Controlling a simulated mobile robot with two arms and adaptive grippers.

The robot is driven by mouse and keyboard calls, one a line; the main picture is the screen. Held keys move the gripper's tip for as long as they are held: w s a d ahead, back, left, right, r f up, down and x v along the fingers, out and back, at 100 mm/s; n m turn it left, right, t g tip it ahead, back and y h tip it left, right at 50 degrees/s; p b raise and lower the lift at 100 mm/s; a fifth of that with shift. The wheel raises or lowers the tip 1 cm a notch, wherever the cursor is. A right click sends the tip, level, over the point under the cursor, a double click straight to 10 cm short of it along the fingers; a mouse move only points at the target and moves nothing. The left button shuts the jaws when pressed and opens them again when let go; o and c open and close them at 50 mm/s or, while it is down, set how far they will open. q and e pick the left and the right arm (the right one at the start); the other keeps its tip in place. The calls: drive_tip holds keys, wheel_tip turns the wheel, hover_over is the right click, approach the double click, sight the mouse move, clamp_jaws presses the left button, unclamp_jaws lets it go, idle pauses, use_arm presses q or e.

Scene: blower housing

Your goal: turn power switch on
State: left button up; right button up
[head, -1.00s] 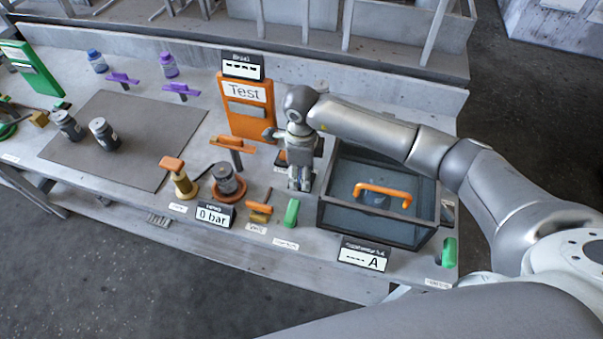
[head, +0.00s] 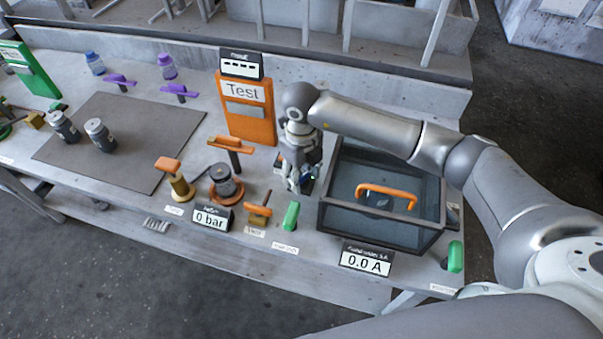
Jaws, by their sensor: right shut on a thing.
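My right gripper (head: 298,184) points down at the bench, just left of the glass-sided box. It is shut on the power switch (head: 308,187), a small dark part on the bench that the fingers mostly hide. The switch lever's exact position cannot be made out. The result display (head: 241,64) above the orange Test panel (head: 246,112) shows several small marks. My left gripper is not in view.
The dark-framed box (head: 385,205) with an orange handle (head: 386,193) stands close right of the gripper. A green switch (head: 291,216), an orange-handled valve (head: 258,211) and the 0 bar display (head: 212,217) stand in front. A grey mat (head: 125,135) with two dark cylinders lies left.

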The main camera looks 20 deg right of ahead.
sight(301, 177)
idle(0.4)
drive_tip(key=o, duration=1)
drive_tip(key=shift+r, duration=0.1)
wheel_tip(301, 177, up, 12)
drive_tip(key=shift+f, duration=0.1)
drive_tip(key=shift+a, duration=0.1)
